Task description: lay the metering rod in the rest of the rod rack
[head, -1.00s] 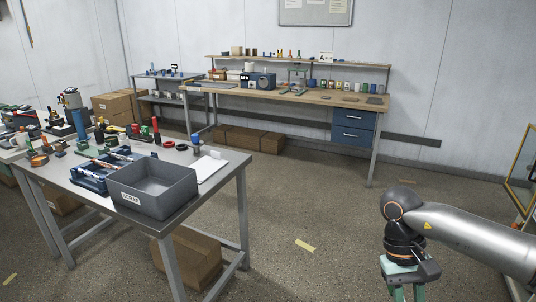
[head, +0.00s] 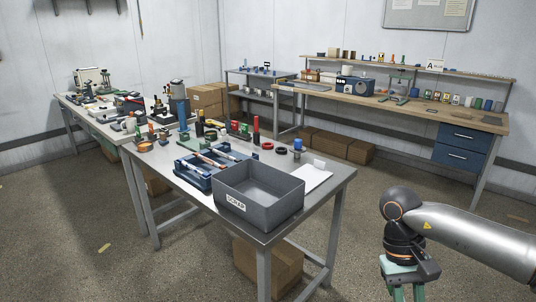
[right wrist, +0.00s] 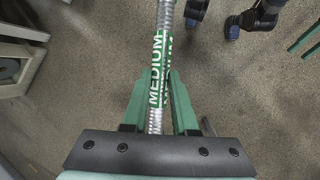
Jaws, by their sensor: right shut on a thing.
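My right gripper (head: 405,292) hangs at the lower right of the head view, over open floor and away from the table. In the right wrist view (right wrist: 160,92) its green fingers are shut on the metering rod (right wrist: 166,14), a silvery wound rod with a green MEDIUM label. The rod's lower part is hidden behind the gripper body. The blue rod rack (head: 187,181) stands on the metal table, behind the scrap bin, with rods lying across it. Two green bars (right wrist: 304,38) at the right edge of the wrist view may be my left gripper's fingers; I cannot be sure.
The grey scrap bin (head: 257,203) sits at the table's near corner, in front of the rack. A white sheet (head: 312,178), red and dark rings and small bottles lie around. A wooden bench (head: 440,113) stands along the back wall. Floor between me and the table is clear.

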